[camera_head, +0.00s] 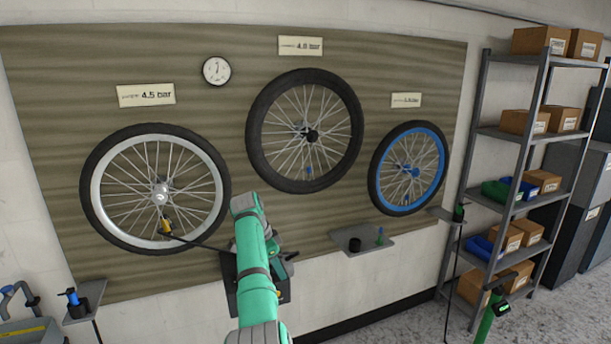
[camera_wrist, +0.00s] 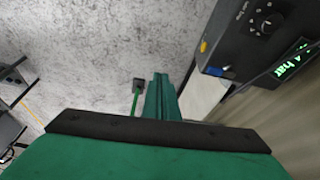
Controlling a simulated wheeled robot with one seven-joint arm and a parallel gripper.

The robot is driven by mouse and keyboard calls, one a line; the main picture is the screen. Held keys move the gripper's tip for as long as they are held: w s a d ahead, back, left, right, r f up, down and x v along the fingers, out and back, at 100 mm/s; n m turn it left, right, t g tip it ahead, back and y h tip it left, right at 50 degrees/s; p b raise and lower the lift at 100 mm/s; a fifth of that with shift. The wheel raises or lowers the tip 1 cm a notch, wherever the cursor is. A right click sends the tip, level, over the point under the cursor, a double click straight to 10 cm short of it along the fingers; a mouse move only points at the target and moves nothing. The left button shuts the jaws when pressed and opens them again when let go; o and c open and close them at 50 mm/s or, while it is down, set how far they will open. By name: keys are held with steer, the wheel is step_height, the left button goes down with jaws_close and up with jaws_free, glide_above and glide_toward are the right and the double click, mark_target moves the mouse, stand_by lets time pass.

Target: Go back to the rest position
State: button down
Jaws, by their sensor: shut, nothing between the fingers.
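My gripper (camera_wrist: 162,90) is in the wrist view, its narrow green fingers shut with nothing between them, pointing toward the grey floor. In the head view my green arm reaches up before the wall panel, hiding part of a dark box (camera_head: 276,291). A box with a dial and a green lit display (camera_wrist: 262,30) is close to the right of my gripper in the wrist view. A yellow hose end (camera_head: 166,227) is at the lower rim of the left, silver-rimmed wheel (camera_head: 96,190). A black hose runs from it toward the dark box.
A black wheel (camera_head: 258,134) and a blue-rimmed wheel (camera_head: 378,178) hang on the brown panel (camera_head: 220,40). Small shelves (camera_head: 362,246) stick out below. A metal rack (camera_head: 520,135) with cartons and a green floor pump (camera_head: 487,318) stand right.

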steer(key=s+a+f+n+t+y, duration=0.1)
steer(key=s+f+n+t, duration=0.15)
steer(key=f, duration=1.35)
steer(key=s+a+f+n+t+y, duration=0.15)
steer(key=s+f, duration=0.25)
steer(key=f, duration=1.2)
steer(key=s+d+f+n+t+y, duration=0.1)
steer(key=s+f+n, duration=0.1)
steer(key=s+f, duration=0.6)
steer(key=s+d+f+n+t+y, duration=0.1)
steer(key=s+f, duration=0.5)
steer(key=s, duration=0.4)
steer(key=s+d+r+n+t, duration=0.1)
steer(key=s+d+r+t, duration=0.15)
steer(key=s, duration=1.05)
steer(key=s+d+r+n+t, duration=0.15)
steer(key=s+r, duration=0.25)
steer(key=s, duration=0.8)
steer(key=s+d+r+n+t, duration=0.1)
steer(key=s+d+r, duration=0.1)
steer(key=s+r, duration=0.6)
steer(key=s+d+r+n+t+h, duration=0.1)
steer(key=s+d+r+n+t, duration=0.1)
steer(key=s+r, duration=0.7)
step_height(320, 180, up, 7)
steer(key=shift+s+d+r+t, duration=0.15)
steer(key=shift+s+d+t, duration=0.05)
steer(key=shift+t, duration=0.1)
